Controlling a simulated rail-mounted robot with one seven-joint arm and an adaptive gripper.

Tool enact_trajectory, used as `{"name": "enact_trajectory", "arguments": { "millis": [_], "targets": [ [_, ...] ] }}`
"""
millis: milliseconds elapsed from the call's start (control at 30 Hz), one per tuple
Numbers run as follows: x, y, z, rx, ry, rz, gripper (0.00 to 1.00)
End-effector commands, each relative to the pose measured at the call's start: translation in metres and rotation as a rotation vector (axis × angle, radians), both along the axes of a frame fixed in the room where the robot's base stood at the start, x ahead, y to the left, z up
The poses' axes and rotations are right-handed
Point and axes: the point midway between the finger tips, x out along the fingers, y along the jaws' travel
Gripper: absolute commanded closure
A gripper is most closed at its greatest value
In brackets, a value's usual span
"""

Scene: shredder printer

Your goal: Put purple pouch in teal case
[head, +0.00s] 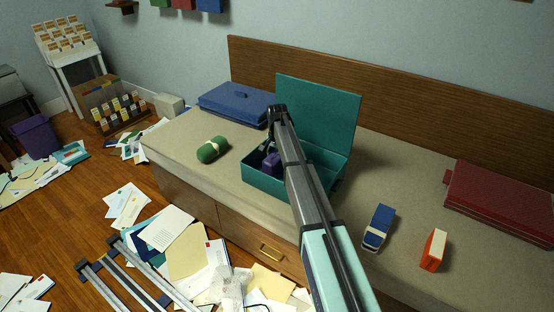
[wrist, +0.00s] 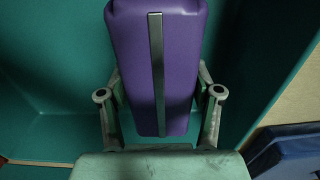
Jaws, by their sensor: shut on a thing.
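The teal case (head: 338,175) stands open on the bench with its lid raised at the back. The purple pouch (head: 272,163) is in its left part, within the walls; my arm hides part of the case. In the wrist view the purple pouch (wrist: 182,60) has a grey strip down its middle and sits between my fingers, with teal case surfaces (wrist: 40,70) around it. My gripper (wrist: 160,92) is shut on the pouch. In the head view my gripper (head: 269,147) points down into the case. I cannot tell whether the pouch touches the case floor.
A closed blue case (head: 235,103) lies left of the teal case, and a green roll (head: 212,149) lies in front of it. To the right are a blue pouch (head: 378,228), an orange and white item (head: 433,250) and a red case (head: 500,205). Papers litter the floor.

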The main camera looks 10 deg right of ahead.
Motion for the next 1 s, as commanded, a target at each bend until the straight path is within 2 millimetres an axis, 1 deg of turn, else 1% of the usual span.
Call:
{"name": "enact_trajectory", "arguments": {
  "millis": [167,200,233,267,667,767,867,1000],
  "targets": [
    [0.0,0.0,-0.002,-0.001,0.001,0.0,0.79],
    [0.0,0.0,-0.003,0.0,0.001,0.0,0.29],
    [0.0,0.0,-0.003,0.0,0.0,0.0,0.18],
    [0.0,0.0,-0.003,0.0,0.0,0.0,0.11],
    [0.0,0.0,0.0,0.0,0.0,0.0,0.11],
    [0.0,0.0,0.009,0.0,-0.001,0.0,0.11],
    [0.0,0.0,0.023,-0.001,-0.001,0.0,0.11],
    [0.001,0.0,0.05,0.0,-0.001,0.0,0.11]
  ]
}}
